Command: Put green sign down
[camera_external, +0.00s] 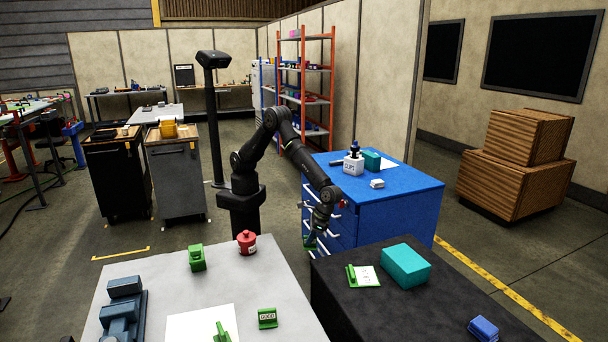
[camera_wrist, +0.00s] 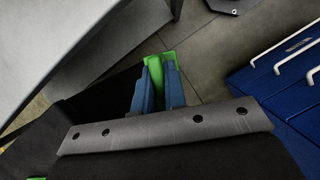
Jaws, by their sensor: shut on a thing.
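My gripper (camera_external: 313,236) hangs low in front of the blue drawer cabinet, near the far left corner of the black table (camera_external: 330,300). In the wrist view, its two blue fingers (camera_wrist: 158,90) are shut on a green sign (camera_wrist: 155,66), which sticks out past the fingertips. The held sign shows as a small green piece in the external view (camera_external: 308,244). Its face and any lettering are hidden.
The black table holds a green piece with a white card (camera_external: 366,276), a teal box (camera_external: 404,265) and a blue item (camera_external: 484,328). A red canister (camera_external: 246,243) stands on the light table. The blue cabinet (camera_external: 420,187) has protruding drawer handles (camera_wrist: 290,50) close to my gripper.

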